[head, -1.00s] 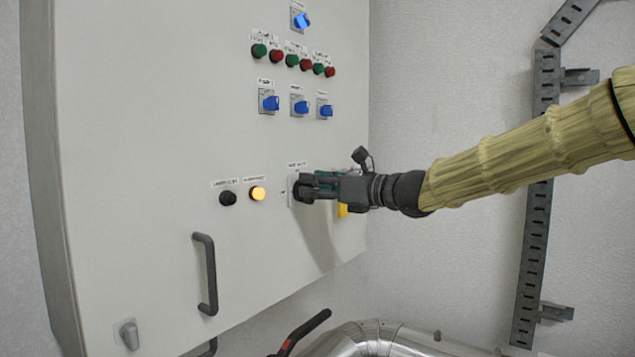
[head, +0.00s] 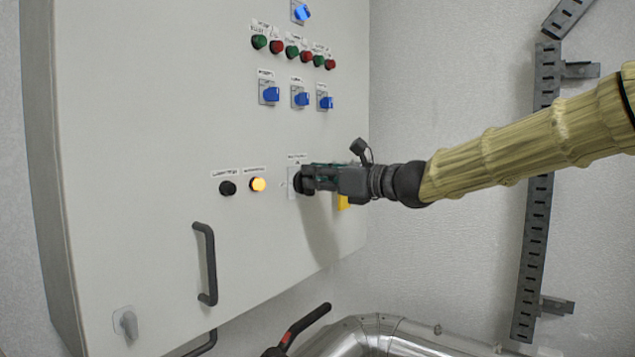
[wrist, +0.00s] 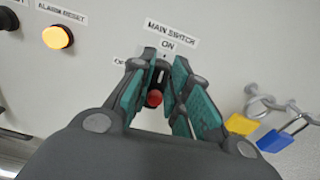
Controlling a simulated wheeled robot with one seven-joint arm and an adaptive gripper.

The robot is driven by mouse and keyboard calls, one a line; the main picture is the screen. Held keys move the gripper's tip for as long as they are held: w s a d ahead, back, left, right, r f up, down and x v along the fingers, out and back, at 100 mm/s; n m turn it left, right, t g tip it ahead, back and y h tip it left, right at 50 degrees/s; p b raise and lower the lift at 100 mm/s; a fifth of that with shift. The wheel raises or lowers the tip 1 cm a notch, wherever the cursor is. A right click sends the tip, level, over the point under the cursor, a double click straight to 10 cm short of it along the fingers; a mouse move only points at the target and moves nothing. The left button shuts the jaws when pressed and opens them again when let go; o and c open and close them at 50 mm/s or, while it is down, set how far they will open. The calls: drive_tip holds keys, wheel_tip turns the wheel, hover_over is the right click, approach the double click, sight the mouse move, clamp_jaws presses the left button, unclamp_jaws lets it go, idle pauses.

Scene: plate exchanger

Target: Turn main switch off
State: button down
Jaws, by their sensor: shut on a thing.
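The main switch (wrist: 154,98) shows in the wrist view as a dark knob with a red part, under a "MAIN SWITCH" label with "ON" above the knob. In the head view, my gripper (head: 303,180) reaches in from the right against the cabinet front. There it covers the knob, and only part of the pale switch plate (head: 292,184) shows. The exact angle of the knob is hard to tell.
A lit orange button (head: 258,185) and a black button (head: 228,188) sit left of the switch. Yellow (wrist: 241,125) and blue (wrist: 289,134) padlocks hang to its right. A black door handle (head: 206,265) stands out below. Silver piping (head: 370,335) runs at the bottom.

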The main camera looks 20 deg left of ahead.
drive_tip(key=shift+s+f+n+b, duration=0.15)
drive_tip(key=shift+f+n+b, duration=0.2)
drive_tip(key=shift+n+b, duration=1.3)
drive_tip(key=n+b, duration=0.3)
drive_tip(key=b, duration=0.1)
drive_tip(key=n+b, duration=0.3)
drive_tip(key=b, duration=0.1)
drive_tip(key=s+f+n+b, duration=0.1)
drive_tip(key=n+b, duration=0.2)
drive_tip(key=b, duration=0.2)
drive_tip(key=shift+a+n, duration=0.2)
drive_tip(key=shift+n, duration=0.15)
drive_tip(key=shift+s+n+b, duration=0.1)
drive_tip(key=shift+n+b, duration=1.35)
drive_tip(key=shift+n, duration=0.55)
drive_tip(key=c, duration=1.4)
unclamp_jaws()
drive_tip(key=shift+o, duration=0.2)
